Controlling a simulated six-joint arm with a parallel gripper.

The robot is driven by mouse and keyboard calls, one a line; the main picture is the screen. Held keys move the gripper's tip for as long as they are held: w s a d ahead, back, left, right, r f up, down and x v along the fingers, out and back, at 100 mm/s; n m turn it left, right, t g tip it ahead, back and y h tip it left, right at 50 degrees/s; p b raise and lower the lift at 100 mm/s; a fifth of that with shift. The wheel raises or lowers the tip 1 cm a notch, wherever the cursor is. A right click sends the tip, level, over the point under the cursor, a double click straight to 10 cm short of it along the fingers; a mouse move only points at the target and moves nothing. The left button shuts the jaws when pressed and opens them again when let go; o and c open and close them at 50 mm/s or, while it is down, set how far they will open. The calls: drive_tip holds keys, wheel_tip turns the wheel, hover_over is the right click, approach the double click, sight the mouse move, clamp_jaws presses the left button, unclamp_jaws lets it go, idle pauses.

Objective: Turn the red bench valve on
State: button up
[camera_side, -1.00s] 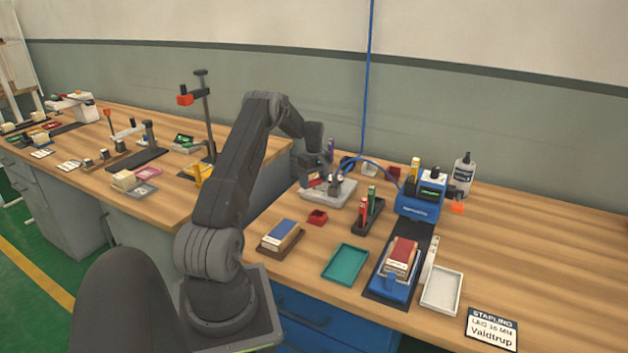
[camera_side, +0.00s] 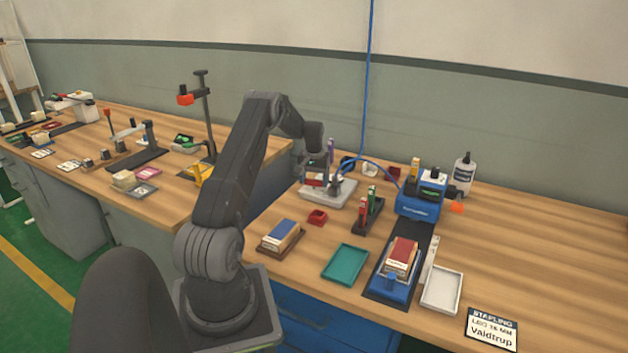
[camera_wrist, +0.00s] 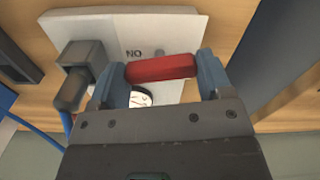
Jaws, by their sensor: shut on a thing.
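The red valve handle (camera_wrist: 160,68) is a short bar over a pale grey plate (camera_wrist: 180,22) with dark lettering, of which "NO" shows. My gripper (camera_wrist: 161,74) is shut on the handle, with one blue-grey finger at each end of it. In the side view the plate (camera_side: 345,192) lies on the bench by the wall, and the red handle (camera_side: 315,181) shows small under my gripper (camera_side: 316,174). A round white gauge-like part (camera_wrist: 142,95) is partly hidden below the handle. The rest of the valve body is hidden.
A grey fitting (camera_wrist: 78,75) with a blue hose stands close beside the handle. The bench front right is mostly clear.

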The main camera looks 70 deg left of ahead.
sight(314, 180)
drive_tip(key=shift+m, duration=1.1)
drive_tip(key=o, duration=0.9)
drive_tip(key=shift+r, duration=0.1)
wheel_tip(314, 180, up, 14)
drive_tip(key=shift+f, duration=0.15)
